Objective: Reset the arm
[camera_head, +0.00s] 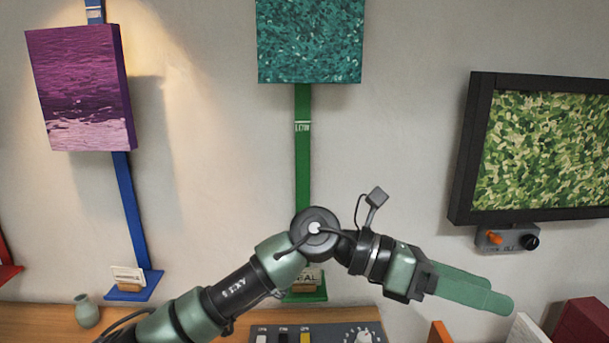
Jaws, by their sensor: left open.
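My left arm reaches in from the bottom left and bends at a joint near the middle of the view. Its gripper (500,291) points right and slightly down, with its two green fingers apart and nothing between them. It is in front of the wall, below the black-framed picture. My right gripper is not in view.
A purple picture (82,88), a teal picture (310,40) and a black-framed green picture (462,150) are on the wall. A control box (508,238) sits under the frame. A small vase (86,311) and a switch panel (285,334) are below.

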